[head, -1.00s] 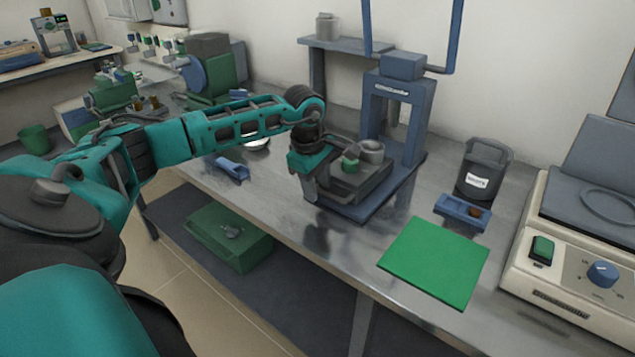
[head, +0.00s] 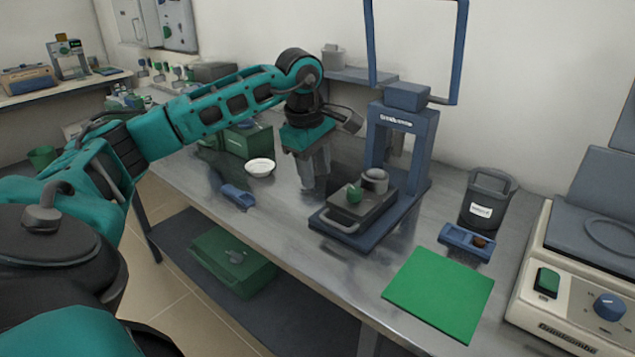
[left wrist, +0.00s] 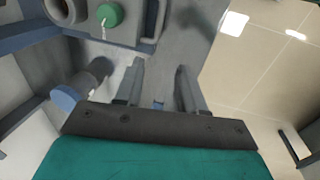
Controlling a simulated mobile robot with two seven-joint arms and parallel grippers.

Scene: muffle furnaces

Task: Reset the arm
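My left gripper (head: 314,180) hangs fingers-down over the steel bench, left of the blue press-like stand (head: 405,150), in the head view. In the left wrist view its two fingers (left wrist: 160,85) are apart with nothing between them. A grey block on the stand's base (head: 348,232) carries a small green piece (head: 354,194) and a grey cup (head: 376,179). The green piece (left wrist: 109,14) and cup (left wrist: 65,10) also show in the left wrist view, clear of the fingers. My right gripper is in neither view.
A white dish (head: 260,167) and a blue holder (head: 238,196) lie left of the gripper. A green mat (head: 440,293), blue tray (head: 466,242), dark bucket (head: 487,200) and white hotplate-like device (head: 560,290) are at right. The bench's front strip is mostly clear.

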